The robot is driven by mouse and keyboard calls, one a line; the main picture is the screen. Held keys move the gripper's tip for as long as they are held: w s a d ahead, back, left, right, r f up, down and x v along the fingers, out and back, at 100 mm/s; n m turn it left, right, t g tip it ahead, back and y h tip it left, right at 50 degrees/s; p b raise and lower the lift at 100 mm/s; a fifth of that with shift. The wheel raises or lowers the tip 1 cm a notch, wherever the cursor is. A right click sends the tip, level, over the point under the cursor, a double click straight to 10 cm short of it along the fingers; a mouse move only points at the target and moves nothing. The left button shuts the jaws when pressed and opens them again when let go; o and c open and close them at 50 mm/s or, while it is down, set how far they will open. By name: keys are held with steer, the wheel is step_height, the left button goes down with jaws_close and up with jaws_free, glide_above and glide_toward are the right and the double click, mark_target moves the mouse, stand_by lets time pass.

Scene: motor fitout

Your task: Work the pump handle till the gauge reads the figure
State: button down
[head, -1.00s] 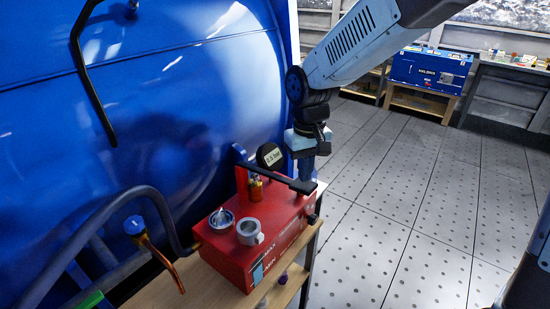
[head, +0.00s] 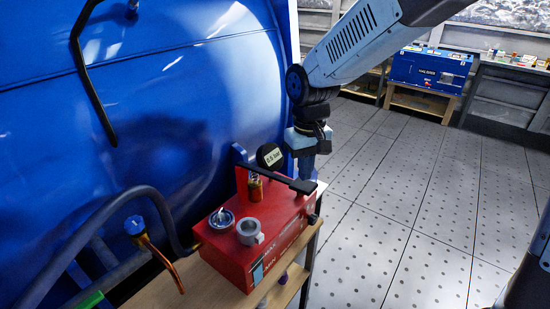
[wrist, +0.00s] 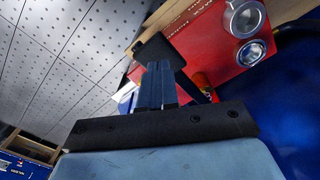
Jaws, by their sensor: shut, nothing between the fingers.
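The red pump box (head: 262,240) stands on a wooden bench beside the blue tank, and its red face also shows in the wrist view (wrist: 205,45). Its black handle (head: 282,180) reaches low across the top toward the right, ending in a flat black grip (wrist: 155,47). The round dark gauge (head: 270,156) has a small light display; its figure is too small to read surely. My gripper (head: 306,172) is shut and empty, pointing down at the handle's outer end. In the wrist view, the closed fingers (wrist: 158,85) lie close to the grip; I cannot tell whether they touch.
A metal cup (head: 249,231) and a round filler (head: 221,218) sit on the box. A blue-capped copper pipe (head: 135,226) and a thick hose (head: 150,195) are at left. The floor (head: 390,220) at right is clear.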

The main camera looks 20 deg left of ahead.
mark_target(301, 184)
steer(key=shift+f, duration=0.1)
stand_by(2.0)
stand_by(0.9)
steer(key=shift+w+a+f, duration=0.1)
steer(key=shift+a+f, duration=0.1)
steer(key=shift+f, duration=1.7)
steer(key=shift+w+a+f, duration=0.1)
steer(key=shift+a+f, duration=0.1)
steer(key=shift+f, duration=1.65)
steer(key=shift+s+d+r, duration=0.1)
steer(key=shift+d+r, duration=0.1)
steer(key=shift+r, duration=1.75)
steer(key=shift+s+d+r, duration=0.1)
steer(key=shift+d+r, duration=0.1)
steer(key=shift+r, duration=1.7)
